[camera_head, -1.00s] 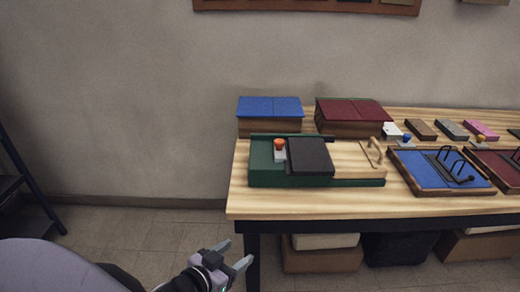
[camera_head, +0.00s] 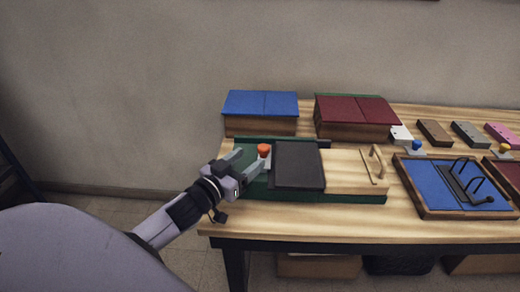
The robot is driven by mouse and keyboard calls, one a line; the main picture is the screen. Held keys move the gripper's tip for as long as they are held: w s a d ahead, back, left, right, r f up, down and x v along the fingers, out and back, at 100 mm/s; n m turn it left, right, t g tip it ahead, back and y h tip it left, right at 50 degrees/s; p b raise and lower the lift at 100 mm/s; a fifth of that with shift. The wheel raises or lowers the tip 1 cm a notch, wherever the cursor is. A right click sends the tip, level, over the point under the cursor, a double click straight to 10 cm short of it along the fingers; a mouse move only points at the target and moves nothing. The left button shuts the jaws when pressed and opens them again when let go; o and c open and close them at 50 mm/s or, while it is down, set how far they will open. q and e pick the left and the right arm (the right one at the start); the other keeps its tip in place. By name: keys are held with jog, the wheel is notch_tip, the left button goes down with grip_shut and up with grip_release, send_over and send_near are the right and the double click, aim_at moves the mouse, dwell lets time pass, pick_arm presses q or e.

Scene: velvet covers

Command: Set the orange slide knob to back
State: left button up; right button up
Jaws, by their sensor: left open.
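The orange knob (camera_head: 264,149) stands on a light slide plate at the left part of a green tray (camera_head: 345,197) on the wooden table. A dark block (camera_head: 298,165) sits just right of the knob. My left gripper (camera_head: 246,163) is open at the tray's left end, with its fingers pointing toward the knob. One fingertip is just in front of the knob and the other is to its left. I cannot tell whether either finger touches it. My right gripper is not in view.
A pale wooden board with a handle (camera_head: 376,163) lies in the tray's right part. A blue-topped box (camera_head: 261,112) and a dark red-topped box (camera_head: 355,116) stand behind. A blue tray with wire hooks (camera_head: 430,187) is to the right. Bare table (camera_head: 330,222) lies in front.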

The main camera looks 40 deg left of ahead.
aim_at(260, 151)
pick_arm(q)
jog(key=shift+w+d, duration=0.1)
jog(key=shift+w, duration=2.5)
jog(key=shift+c, duration=0.2)
grip_shut()
jog(key=s+a, duration=0.1)
jog(key=a, duration=0.1)
jog(key=s+a+p, duration=0.1)
jog(key=a, duration=0.1)
jog(key=shift+s+f, duration=0.1)
jog(key=shift+s, duration=0.1)
jog(key=shift+c, duration=0.7)
grip_release()
jog(key=shift+o, duration=0.9)
jog(key=shift+s+a, duration=0.1)
